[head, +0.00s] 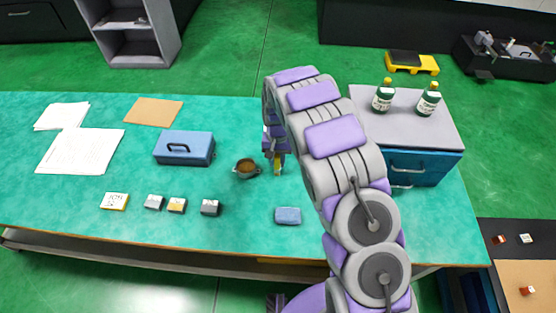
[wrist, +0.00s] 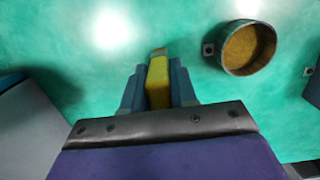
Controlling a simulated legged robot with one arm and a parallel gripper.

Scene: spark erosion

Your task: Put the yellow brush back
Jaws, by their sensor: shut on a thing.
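My gripper (head: 274,160) hangs over the green bench, in front of my arm's far links. In the wrist view my gripper (wrist: 158,88) is shut on the yellow brush (wrist: 157,79), which sits between the two blue-grey fingers with a brownish tip pointing away. The yellow brush (head: 279,163) shows only as a small yellow patch in the head view. A dark round cup (head: 246,168) with brown inside stands just left of my gripper in the head view. The cup (wrist: 247,47) is to the upper right in the wrist view, apart from the brush.
A blue toolbox (head: 184,148) stands left of the cup. Several small blocks and a blue-grey pad (head: 288,216) lie near the front edge. Papers (head: 80,150) lie at left. A cabinet (head: 447,135) with two green bottles is at right. Bench between these is clear.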

